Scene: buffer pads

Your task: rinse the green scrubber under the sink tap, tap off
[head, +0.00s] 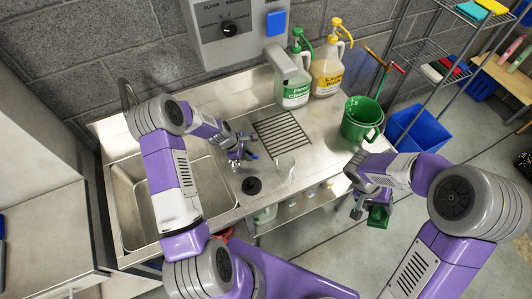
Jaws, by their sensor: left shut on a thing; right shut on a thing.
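A green block-like thing (378,216), which looks like the green scrubber, is in my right gripper (366,207). That gripper is shut on it, out past the counter's front right edge and above the floor. The sink basin (140,208) is at the left, partly hidden by my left arm. A grey curved thing (125,93) behind the basin looks like the tap; my arm hides part of this area, and no water shows. My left gripper (243,157) is over the counter right of the basin, shut on a small blue thing (254,156), mostly hidden.
A clear cup (285,166) and a black round piece (252,186) are near the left gripper. A blue bin (414,130) is at right.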

